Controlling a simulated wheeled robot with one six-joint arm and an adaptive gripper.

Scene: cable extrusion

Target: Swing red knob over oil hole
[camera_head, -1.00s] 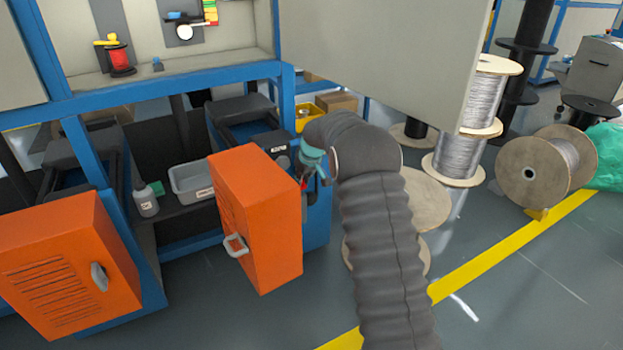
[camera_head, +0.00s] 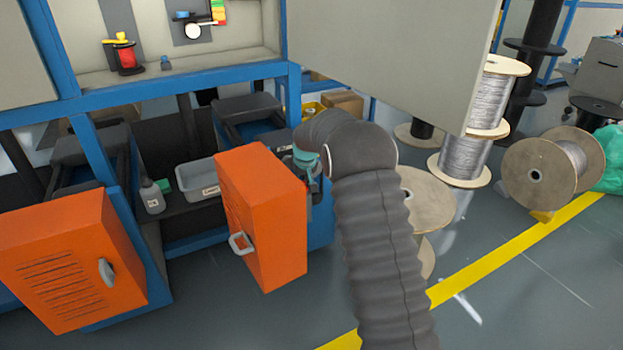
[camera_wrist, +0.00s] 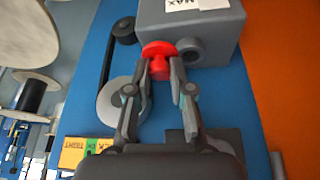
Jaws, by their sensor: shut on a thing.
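The red knob (camera_wrist: 159,48) shows in the wrist view at the edge of a grey box (camera_wrist: 215,28). My gripper (camera_wrist: 160,72) has its two fingers closed on the knob's narrow stem, just below its wide red cap. A round grey fitting (camera_wrist: 190,52) on the box, which looks like the oil hole, lies right beside the knob, to its right; the cap does not cover most of it. In the head view my gripper (camera_head: 312,180) is partly hidden behind the open orange door (camera_head: 262,218), and the knob cannot be seen.
The orange door stands close to my gripper's left. A blue panel (camera_wrist: 230,105) carries a belt with a pale pulley (camera_wrist: 115,99) and a yellow-green label (camera_wrist: 78,152). Cable spools (camera_head: 540,174) stand at the right. The floor in front is clear.

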